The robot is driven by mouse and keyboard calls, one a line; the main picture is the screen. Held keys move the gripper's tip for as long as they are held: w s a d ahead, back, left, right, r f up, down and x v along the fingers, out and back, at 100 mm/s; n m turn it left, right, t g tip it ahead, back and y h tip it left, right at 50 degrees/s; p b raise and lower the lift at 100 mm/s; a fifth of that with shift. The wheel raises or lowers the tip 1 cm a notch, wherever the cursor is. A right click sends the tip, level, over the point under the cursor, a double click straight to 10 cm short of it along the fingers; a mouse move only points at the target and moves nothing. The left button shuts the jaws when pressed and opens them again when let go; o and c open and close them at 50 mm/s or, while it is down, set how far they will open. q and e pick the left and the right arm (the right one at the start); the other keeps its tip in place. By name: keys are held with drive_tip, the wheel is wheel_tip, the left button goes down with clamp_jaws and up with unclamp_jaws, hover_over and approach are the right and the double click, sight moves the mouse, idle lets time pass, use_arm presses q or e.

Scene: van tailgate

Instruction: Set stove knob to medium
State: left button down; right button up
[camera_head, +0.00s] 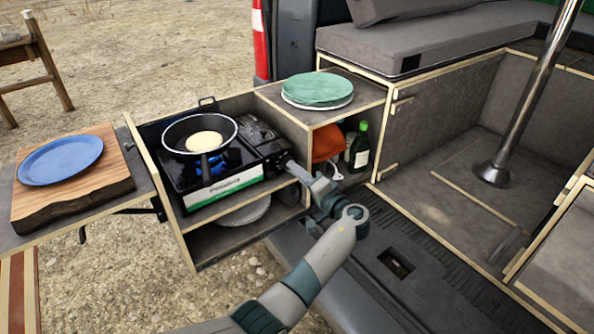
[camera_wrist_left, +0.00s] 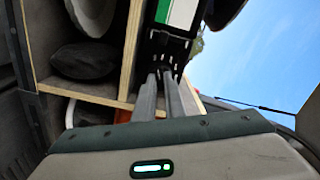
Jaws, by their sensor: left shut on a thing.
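The black portable stove (camera_head: 222,187) with a white and green front panel stands in the pull-out kitchen box. A blue flame shows at its burner, under a frying pan (camera_head: 175,134) holding a pale round pancake (camera_head: 204,142). My left gripper (camera_head: 287,162) reaches the right end of the stove's front, where the knob is. In the left wrist view its two fingers (camera_wrist_left: 164,74) are close together at the stove's front (camera_wrist_left: 180,14), shut on the knob. The knob is hidden by the fingers, so its setting cannot be read. My right gripper is not in view.
A blue plate (camera_head: 60,160) lies on a wooden board (camera_head: 75,200) at the left. A green round item (camera_head: 317,89) lies on the box top. A green bottle (camera_head: 360,147) and an orange item (camera_head: 327,143) stand in the compartment near my arm. A metal pole (camera_head: 530,90) rises at the right.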

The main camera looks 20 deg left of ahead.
use_arm(q)
drive_tip(key=shift+m+p, duration=1.85)
drive_tip(key=shift+m, duration=2.85)
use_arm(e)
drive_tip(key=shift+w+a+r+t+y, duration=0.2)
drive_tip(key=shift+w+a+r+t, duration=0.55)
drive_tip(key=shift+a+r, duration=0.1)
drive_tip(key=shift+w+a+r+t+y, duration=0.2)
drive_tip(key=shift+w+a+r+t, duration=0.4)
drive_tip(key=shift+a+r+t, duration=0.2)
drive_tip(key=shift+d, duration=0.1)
use_arm(q)
drive_tip(key=c, duration=1.8)
unclamp_jaws()
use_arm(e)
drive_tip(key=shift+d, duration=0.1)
